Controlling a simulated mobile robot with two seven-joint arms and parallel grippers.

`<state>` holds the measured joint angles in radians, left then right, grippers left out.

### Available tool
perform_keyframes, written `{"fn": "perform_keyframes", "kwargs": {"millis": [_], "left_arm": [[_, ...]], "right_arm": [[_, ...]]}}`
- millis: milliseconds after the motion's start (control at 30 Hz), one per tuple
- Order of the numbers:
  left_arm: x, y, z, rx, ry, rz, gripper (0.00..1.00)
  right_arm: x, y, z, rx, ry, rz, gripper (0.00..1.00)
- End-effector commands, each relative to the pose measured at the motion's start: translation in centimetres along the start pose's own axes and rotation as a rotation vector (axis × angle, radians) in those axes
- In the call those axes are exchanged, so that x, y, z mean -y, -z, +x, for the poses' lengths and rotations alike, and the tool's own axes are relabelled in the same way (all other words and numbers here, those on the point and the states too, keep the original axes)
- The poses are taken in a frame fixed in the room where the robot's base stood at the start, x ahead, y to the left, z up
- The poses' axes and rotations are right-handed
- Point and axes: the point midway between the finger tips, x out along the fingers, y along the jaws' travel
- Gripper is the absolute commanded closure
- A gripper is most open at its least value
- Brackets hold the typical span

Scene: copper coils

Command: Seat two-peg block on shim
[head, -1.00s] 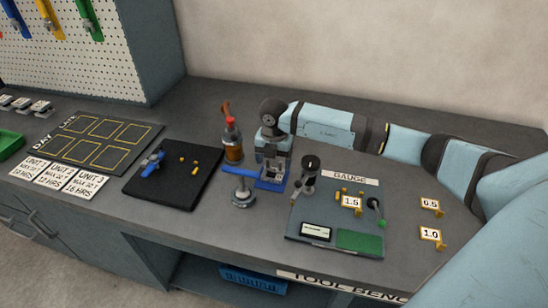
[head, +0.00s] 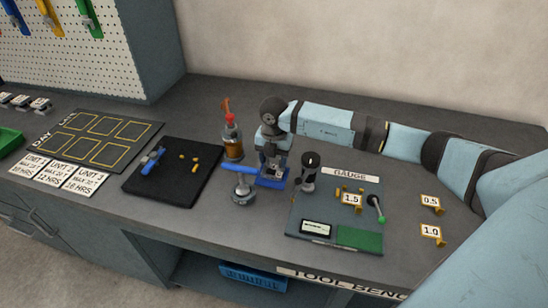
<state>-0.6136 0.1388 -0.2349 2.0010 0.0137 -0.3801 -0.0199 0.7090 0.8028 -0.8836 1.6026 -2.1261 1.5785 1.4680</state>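My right gripper (head: 272,164) points down over a small blue-based fixture (head: 271,182) near the middle of the bench. Its fingers are small and partly merge with the fixture, so I cannot tell whether they are open or hold anything. I cannot make out a two-peg block for certain. A yellow piece labelled 1.5 (head: 351,198) is on the gauge board (head: 293,226). Yellow pieces labelled 0.5 (head: 431,202) and 1.0 (head: 431,232) are on the bench to its right. My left gripper is not in view.
A silver round stand (head: 243,190) with a blue handle and an amber bottle (head: 232,142) are close to my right gripper. A black mat (head: 150,193) holds a blue tool and small yellow pieces. A dark cylindrical gauge (head: 310,162) and a green-tipped lever (head: 376,209) are on the board.

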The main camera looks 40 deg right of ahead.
Motion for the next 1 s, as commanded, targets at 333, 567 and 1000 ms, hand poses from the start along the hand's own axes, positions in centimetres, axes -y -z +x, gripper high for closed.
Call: {"fn": "perform_keyframes", "kwargs": {"millis": [333, 567, 1000], "left_arm": [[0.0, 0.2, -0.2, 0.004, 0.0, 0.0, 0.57], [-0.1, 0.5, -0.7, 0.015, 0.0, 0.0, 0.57], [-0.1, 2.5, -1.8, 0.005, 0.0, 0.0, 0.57]], "right_arm": [[0.0, 0.0, -0.8, 0.001, -0.001, 0.0, 0.71], [0.0, -0.1, -2.2, 0.001, -0.002, 0.0, 0.71], [0.0, -0.1, -4.8, 0.002, -0.002, 0.0, 0.71]]}}
